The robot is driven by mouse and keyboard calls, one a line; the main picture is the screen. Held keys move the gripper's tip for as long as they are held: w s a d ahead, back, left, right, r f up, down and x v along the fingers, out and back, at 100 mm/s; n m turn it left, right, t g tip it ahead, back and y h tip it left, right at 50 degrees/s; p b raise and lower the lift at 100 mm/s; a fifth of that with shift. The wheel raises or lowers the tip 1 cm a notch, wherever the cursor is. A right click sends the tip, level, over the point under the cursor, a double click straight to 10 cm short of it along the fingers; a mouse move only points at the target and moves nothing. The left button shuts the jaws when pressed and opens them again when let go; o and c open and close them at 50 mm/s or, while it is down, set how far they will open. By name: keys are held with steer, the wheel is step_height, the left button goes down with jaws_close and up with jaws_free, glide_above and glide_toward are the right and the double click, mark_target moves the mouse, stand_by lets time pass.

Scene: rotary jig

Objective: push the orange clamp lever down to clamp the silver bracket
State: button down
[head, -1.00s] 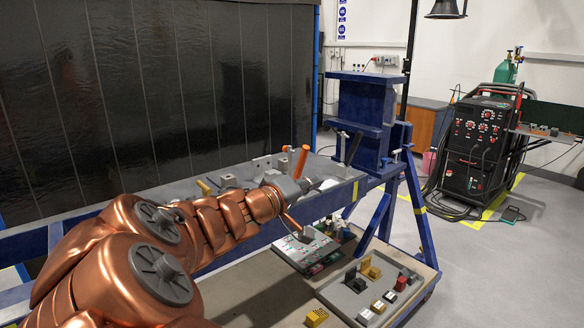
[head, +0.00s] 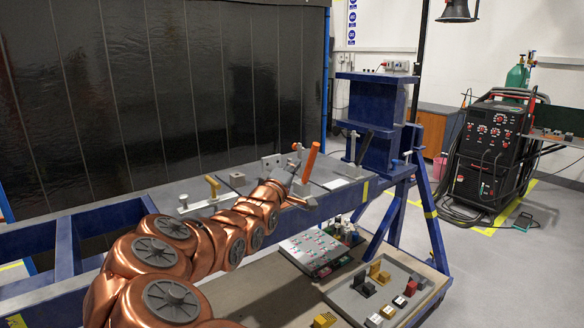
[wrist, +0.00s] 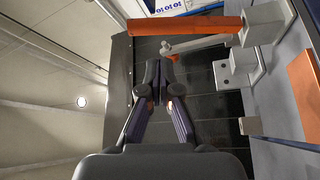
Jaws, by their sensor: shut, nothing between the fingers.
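The orange clamp lever (head: 311,161) stands nearly upright, tilted a little to the right, on the blue-framed table. In the wrist view the lever (wrist: 172,26) crosses the top, with the clamp's silver arm (wrist: 197,43) beside it. That arm points up, its round tip near my fingertips. A light grey plate with holes, which looks like the silver bracket (head: 271,163), stands left of the lever. My gripper (wrist: 154,72) is shut and empty, just short of the lever and silver arm, with a gap visible.
A yellow-handled clamp (head: 212,187) and a small grey block (head: 237,178) are on the table to the left. A blue post (head: 372,110) rises at the right end. A panel with buttons (head: 318,250) and a parts tray (head: 372,290) lie on the lower shelf.

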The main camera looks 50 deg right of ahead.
mark_target(311, 163)
steer(key=p+x, duration=0.2)
steer(key=x, duration=0.5)
steer(key=shift+f+b, duration=0.2)
steer(key=shift+b, duration=0.55)
steer(key=shift+s+b, duration=0.1)
steer(key=shift+b, duration=0.3)
steer(key=shift+s+a+m+b, duration=0.1)
steer(key=shift+m+b, duration=0.2)
steer(key=shift+b, duration=0.05)
